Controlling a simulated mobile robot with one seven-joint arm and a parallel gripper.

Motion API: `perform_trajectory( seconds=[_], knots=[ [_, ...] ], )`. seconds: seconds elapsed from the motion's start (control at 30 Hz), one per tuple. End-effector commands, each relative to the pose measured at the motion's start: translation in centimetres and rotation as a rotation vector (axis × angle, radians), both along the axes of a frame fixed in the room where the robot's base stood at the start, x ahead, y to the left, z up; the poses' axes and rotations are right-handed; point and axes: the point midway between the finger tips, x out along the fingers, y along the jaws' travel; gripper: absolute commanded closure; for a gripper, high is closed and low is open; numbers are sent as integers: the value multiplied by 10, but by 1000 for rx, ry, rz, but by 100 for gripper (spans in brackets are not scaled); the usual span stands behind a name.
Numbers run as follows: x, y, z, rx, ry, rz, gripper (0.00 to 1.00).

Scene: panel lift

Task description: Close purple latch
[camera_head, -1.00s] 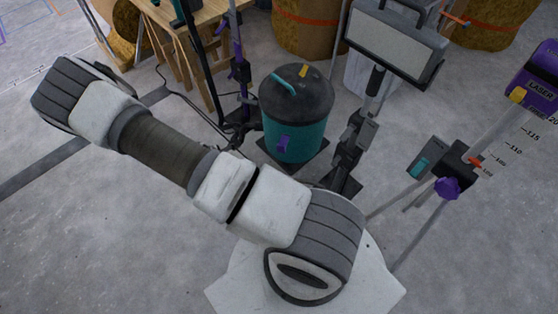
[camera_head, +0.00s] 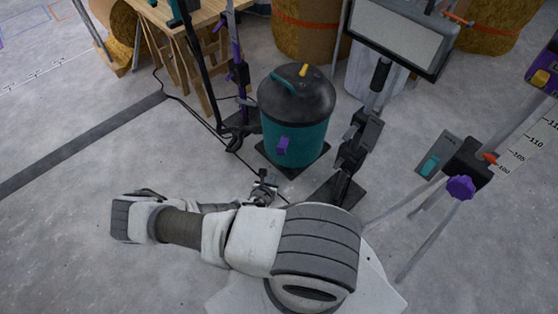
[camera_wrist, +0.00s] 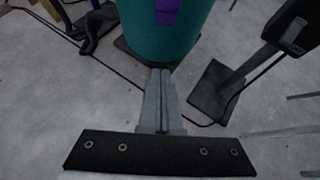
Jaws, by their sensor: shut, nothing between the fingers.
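The purple latch (camera_head: 283,145) is on the front side of a teal drum (camera_head: 296,135) with a black lid (camera_head: 297,92). In the wrist view the lower part of the latch (camera_wrist: 166,12) shows at the top edge, on the teal drum wall (camera_wrist: 160,42). My gripper (camera_head: 264,178) is in front of the drum, low and a little left of it, apart from the latch. In the wrist view my gripper (camera_wrist: 161,72) is shut and empty, its fingers pointing toward the drum's base. Whether the latch is open cannot be told.
A lamp stand (camera_head: 350,150) with a black base is right of the drum. A tripod (camera_head: 466,160) with a purple knob stands farther right. A purple-and-black stand (camera_head: 238,72) and a wooden table (camera_head: 200,15) are behind left. A cable crosses the floor left of the drum.

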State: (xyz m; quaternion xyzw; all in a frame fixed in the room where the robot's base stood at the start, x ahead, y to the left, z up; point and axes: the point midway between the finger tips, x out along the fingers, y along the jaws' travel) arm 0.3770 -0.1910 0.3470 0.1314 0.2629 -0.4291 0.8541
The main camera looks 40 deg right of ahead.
Motion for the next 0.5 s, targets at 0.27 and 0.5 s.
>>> perform_trajectory(
  seconds=[0.27, 0.5],
  knots=[
    [3, -5, -5, 2, -1, -5, 100],
    [20, -29, -27, 2, -1, -8, 100]
  ],
)
